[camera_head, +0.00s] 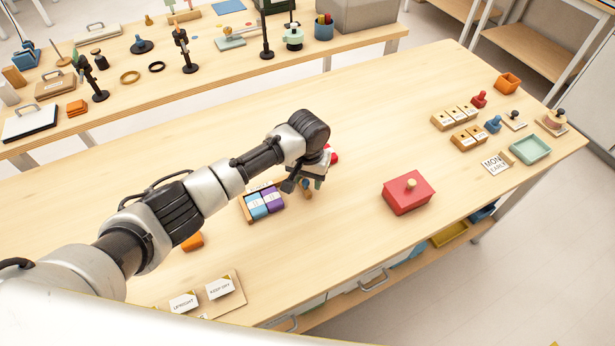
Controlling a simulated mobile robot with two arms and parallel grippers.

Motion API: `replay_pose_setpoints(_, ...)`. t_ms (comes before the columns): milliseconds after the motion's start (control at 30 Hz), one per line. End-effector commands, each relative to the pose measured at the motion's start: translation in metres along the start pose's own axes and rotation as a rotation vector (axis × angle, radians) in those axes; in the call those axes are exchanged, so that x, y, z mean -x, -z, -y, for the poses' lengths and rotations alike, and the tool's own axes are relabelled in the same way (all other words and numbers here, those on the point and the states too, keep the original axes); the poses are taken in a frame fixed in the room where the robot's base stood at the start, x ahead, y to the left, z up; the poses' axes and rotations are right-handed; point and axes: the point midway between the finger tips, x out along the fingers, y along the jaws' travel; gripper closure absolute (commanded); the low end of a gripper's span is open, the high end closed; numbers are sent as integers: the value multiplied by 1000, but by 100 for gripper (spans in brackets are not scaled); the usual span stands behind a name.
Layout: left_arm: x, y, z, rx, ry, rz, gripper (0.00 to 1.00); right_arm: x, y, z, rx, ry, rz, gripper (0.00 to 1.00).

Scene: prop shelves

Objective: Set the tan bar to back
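My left arm reaches in from the left to the middle of the table. Its gripper (308,178) points down over a small group of parts, and its fingers are mostly hidden by the wrist. A small tan-brown piece (307,191) shows just below the gripper, and it may be the tan bar; I cannot tell its full shape or whether the gripper touches it. A red round knob (334,157) shows right behind the wrist. Whether the fingers are open or shut does not show. My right gripper is not in view.
A wooden rack with blue and purple blocks (262,202) stands left of the gripper. A red box with a tan knob (409,193) is to the right. A green tray (530,149), stamps and card blocks are at the far right. The table between is clear.

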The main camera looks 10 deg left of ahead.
Motion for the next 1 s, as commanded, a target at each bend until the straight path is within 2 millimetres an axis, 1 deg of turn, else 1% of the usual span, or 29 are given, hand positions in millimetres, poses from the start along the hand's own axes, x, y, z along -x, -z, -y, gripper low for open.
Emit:
replay_pose_setpoints(133,1,0,0,1,1,1,54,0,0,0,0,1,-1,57)
replay_pose_setpoints(233,8,0,0,0,0,-1,54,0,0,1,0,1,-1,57)
replay_pose_setpoints(367,29,0,1,-1,0,-2,54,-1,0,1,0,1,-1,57)
replay_pose_setpoints(600,77,1,0,-1,-2,-3,54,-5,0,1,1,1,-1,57)
replay_pose_setpoints(700,92,1,0,-2,-1,-1,54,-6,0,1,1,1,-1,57)
replay_pose_setpoints(833,104,1,0,0,0,1,54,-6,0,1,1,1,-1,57)
replay_pose_setpoints(1000,108,1,0,-1,0,1,54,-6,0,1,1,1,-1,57)
